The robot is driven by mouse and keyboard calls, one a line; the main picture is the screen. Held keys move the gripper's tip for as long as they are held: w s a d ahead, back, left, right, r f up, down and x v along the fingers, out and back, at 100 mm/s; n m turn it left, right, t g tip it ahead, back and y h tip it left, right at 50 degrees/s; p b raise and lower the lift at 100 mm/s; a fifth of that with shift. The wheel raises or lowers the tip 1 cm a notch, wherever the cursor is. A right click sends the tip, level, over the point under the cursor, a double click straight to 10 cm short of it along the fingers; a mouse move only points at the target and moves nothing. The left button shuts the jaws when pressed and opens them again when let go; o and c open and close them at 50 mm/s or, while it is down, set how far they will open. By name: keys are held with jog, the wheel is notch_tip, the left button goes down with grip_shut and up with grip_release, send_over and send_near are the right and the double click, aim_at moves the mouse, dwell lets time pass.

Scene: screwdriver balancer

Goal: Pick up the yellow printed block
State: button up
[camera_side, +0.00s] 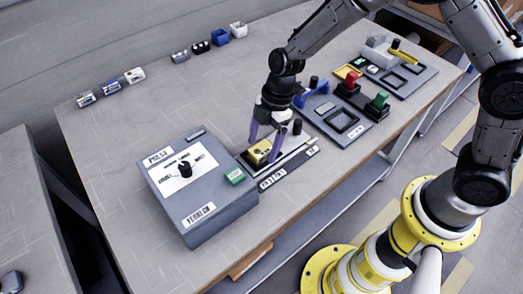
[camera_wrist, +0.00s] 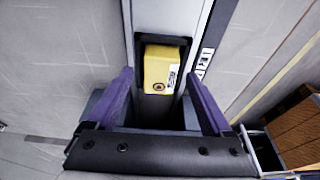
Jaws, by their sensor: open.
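The yellow printed block (camera_side: 259,152) sits in a dark recess of a grey fixture beside the press box. It also shows in the wrist view (camera_wrist: 161,68), in the dark slot, with printing on its right side. My gripper (camera_side: 267,143) is above the block with its purple fingers spread. In the wrist view my gripper (camera_wrist: 157,95) has one finger on each side of the block, with gaps between. The gripper is open and holds nothing. Whether the fingertips are level with the block is hard to tell.
A grey press box (camera_side: 200,190) with a dial and green button stands close left of the fixture. Right of it are a panel with a blue handle (camera_side: 312,95) and red and green buttons (camera_side: 380,98). Small parts line the table's back. The table's middle left is clear.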

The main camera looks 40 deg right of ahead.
jog(key=shift+a+f, duration=0.1)
jog(key=shift+f, duration=0.1)
grip_shut()
dwell(0.3)
jog(key=shift+r, duration=0.15)
